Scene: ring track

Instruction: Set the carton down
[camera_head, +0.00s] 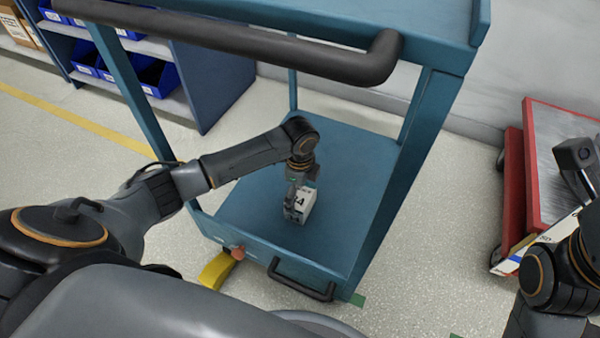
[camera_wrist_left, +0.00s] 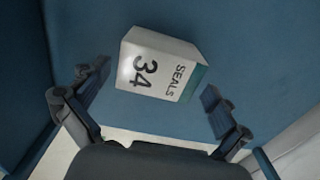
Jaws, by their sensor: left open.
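The carton (camera_head: 299,205) is a small white box with a teal edge. It stands on the lower blue shelf of the cart (camera_head: 345,160). In the left wrist view the carton (camera_wrist_left: 158,68) shows "34" and "SEALS" on its face. My left gripper (camera_head: 297,190) is just above the carton in the head view. In the left wrist view its fingers (camera_wrist_left: 155,98) are spread wide, one on each side of the carton, with gaps between. The carton's underside is hidden. My right arm is at the right edge of the head view, and its fingers cannot be made out clearly.
The cart's black handle (camera_head: 230,38) and upper shelf lie over the arm, with blue posts (camera_head: 415,150) at the sides. A red cart (camera_head: 545,160) stands at the right. Shelving with blue bins (camera_head: 150,75) is at the back left. The lower shelf around the carton is clear.

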